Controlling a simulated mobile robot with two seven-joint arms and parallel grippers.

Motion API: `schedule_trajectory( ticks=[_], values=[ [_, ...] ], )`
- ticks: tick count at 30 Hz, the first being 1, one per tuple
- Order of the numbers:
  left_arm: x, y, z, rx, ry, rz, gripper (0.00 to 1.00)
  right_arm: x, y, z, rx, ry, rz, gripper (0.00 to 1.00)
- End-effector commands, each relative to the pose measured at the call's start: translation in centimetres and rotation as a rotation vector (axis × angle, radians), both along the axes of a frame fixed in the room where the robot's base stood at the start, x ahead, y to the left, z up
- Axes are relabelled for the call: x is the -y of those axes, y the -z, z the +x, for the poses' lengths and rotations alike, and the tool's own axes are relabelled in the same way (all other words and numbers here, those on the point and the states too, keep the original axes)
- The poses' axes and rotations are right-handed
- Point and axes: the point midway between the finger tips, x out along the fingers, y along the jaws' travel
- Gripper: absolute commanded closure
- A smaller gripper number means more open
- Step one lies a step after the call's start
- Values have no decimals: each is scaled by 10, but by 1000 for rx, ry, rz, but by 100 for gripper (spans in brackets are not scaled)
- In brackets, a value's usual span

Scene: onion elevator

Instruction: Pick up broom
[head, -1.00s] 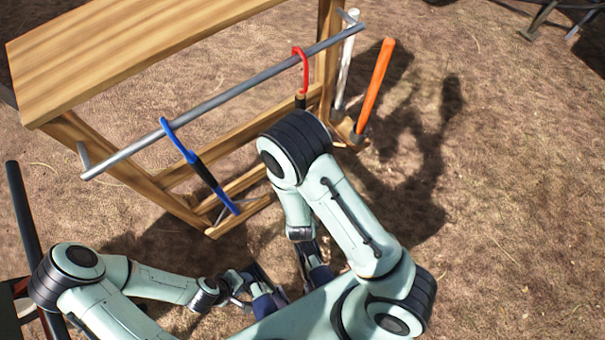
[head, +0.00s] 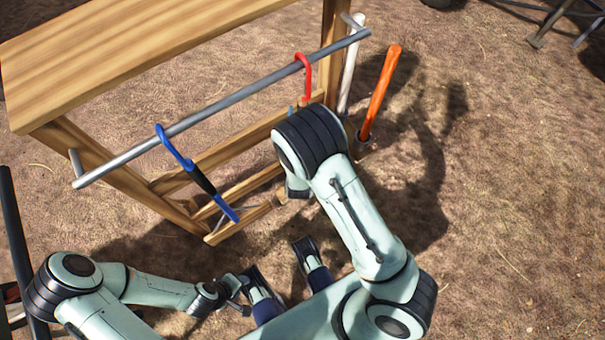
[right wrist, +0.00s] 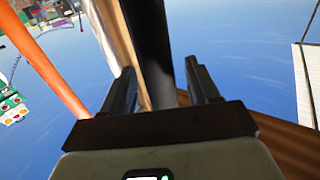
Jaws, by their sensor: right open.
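No broom head is plainly visible, so I cannot tell which long-handled tool is the broom. A white handle (head: 350,65) and an orange handle (head: 380,92) stand upright at the right end of the wooden rack. In the right wrist view, my right gripper (right wrist: 160,90) is open, with a dark pole (right wrist: 150,45) between or just beyond its fingers; contact is unclear. The orange handle is left of it (right wrist: 45,60). In the head view, my right arm hides this gripper. My left gripper (head: 236,292) is low at the front, too small to read.
The wooden rack (head: 110,50) has a metal rail (head: 225,103) along its front. A blue-hooked tool (head: 172,147) and a red-hooked tool (head: 304,75) hang from it. Open bare ground (head: 510,170) lies to the right. A metal frame (head: 555,20) stands at the far right.

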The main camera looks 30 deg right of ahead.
Motion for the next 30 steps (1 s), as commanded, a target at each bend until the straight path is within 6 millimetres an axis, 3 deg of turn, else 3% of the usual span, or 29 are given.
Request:
schedule_trajectory(
  ticks=[4,12,14,18,30],
  values=[
    [-1,2,2,6,-3,2,57,9,0,15,2,1,0,40],
    [-1,2,3,7,-3,3,57,10,0,18,0,-1,0,40],
    [-1,2,3,7,-3,3,57,10,0,18,0,-1,0,56],
    [-1,2,2,7,-3,3,57,10,0,18,0,0,0,100],
    [-1,1,1,3,-2,1,57,10,-4,18,3,0,1,100]
  ],
)
